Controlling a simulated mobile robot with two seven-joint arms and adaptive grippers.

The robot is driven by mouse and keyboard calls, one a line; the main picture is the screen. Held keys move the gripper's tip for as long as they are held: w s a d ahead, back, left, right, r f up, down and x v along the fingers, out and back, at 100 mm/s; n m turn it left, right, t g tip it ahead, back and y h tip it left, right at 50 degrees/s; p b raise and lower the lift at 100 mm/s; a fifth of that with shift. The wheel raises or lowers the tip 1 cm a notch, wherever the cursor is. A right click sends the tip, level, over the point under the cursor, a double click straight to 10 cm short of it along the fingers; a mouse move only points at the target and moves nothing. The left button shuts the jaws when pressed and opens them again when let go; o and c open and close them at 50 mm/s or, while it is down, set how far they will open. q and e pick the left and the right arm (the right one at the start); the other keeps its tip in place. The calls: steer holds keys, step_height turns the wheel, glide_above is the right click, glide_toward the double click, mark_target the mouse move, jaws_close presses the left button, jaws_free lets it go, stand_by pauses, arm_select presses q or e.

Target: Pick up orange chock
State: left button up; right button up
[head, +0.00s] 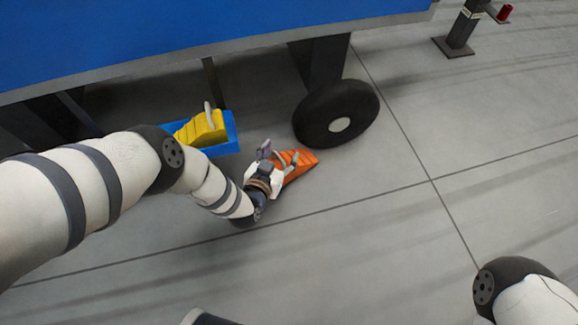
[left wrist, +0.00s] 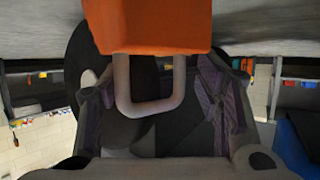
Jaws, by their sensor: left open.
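The orange chock (head: 300,161) lies on the grey floor just left of the black wheel. My left gripper (head: 279,157) is at the chock's near left end, its fingers open. In the left wrist view the chock's orange body (left wrist: 150,25) fills the top middle, and its grey U-shaped handle (left wrist: 150,106) shows between the two spread fingers of my left gripper (left wrist: 157,95). I cannot tell whether a finger touches the handle. In the head view the gripper partly hides the chock. My right gripper is out of view.
A black wheel (head: 318,112) with a pale hub stands close beyond the chock. A blue bin (head: 231,133) holding a yellow chock (head: 206,128) is behind my left forearm. A blue-topped cart (head: 200,35) overhangs above.

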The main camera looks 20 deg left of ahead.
arm_select(q)
steer(key=shift+s, duration=0.15)
jaws_close()
steer(key=shift+d, duration=0.1)
steer(key=shift+d, duration=0.1)
